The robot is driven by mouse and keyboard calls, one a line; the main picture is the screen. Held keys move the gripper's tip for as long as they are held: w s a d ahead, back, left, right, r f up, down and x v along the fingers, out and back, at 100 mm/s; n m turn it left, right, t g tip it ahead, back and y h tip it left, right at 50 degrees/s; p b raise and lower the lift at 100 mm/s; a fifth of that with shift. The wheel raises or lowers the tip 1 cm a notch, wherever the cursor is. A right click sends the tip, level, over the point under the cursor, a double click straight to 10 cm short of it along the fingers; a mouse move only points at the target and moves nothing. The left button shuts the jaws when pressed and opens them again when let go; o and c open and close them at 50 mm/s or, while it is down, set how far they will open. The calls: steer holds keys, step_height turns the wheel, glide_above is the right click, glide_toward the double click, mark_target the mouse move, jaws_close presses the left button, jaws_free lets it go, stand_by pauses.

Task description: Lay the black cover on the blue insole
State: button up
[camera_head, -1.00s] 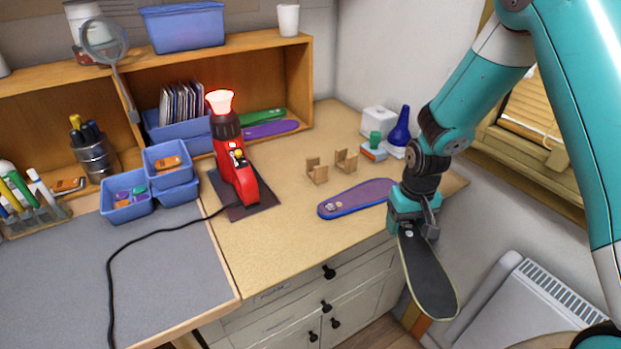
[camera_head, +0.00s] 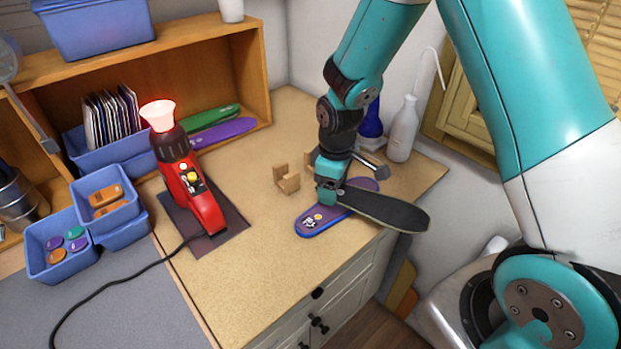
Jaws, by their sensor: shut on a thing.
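The black cover (camera_head: 385,208) is a dark, flat, insole-shaped piece with a pale edge. My gripper (camera_head: 332,190) is shut on its left end and holds it over the right part of the worktop, with its free end reaching right past the front edge. The blue insole (camera_head: 313,221) lies on the worktop, with a purple top and small light and yellow marks near its left end. The cover and my gripper hide its middle. The cover is turned at an angle to the insole and appears above it; whether they touch is hard to tell.
A red heat tool (camera_head: 185,180) with a glowing top stands on a dark pad (camera_head: 229,221) at left. A small wooden holder (camera_head: 286,180) sits behind the insole. A white bottle (camera_head: 403,130) stands at back right. Worktop in front of the pad is clear.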

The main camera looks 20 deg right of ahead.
mark_target(313, 221)
steer(key=s+a+r+n, duration=0.35)
steer(key=a+n, duration=0.25)
steer(key=n, duration=0.8)
steer(key=f+b, duration=0.3)
steer(key=f, duration=0.1)
steer(key=f+b, duration=0.2)
steer(key=f, duration=0.1)
steer(key=shift+w+d+b, duration=0.1)
steer(key=shift+w+b, duration=0.2)
steer(key=shift+w, duration=0.1)
steer(key=o, duration=1)
steer(key=shift+r, duration=0.1)
steer(key=shift+r+p, duration=3.85)
steer(key=shift+r, duration=0.65)
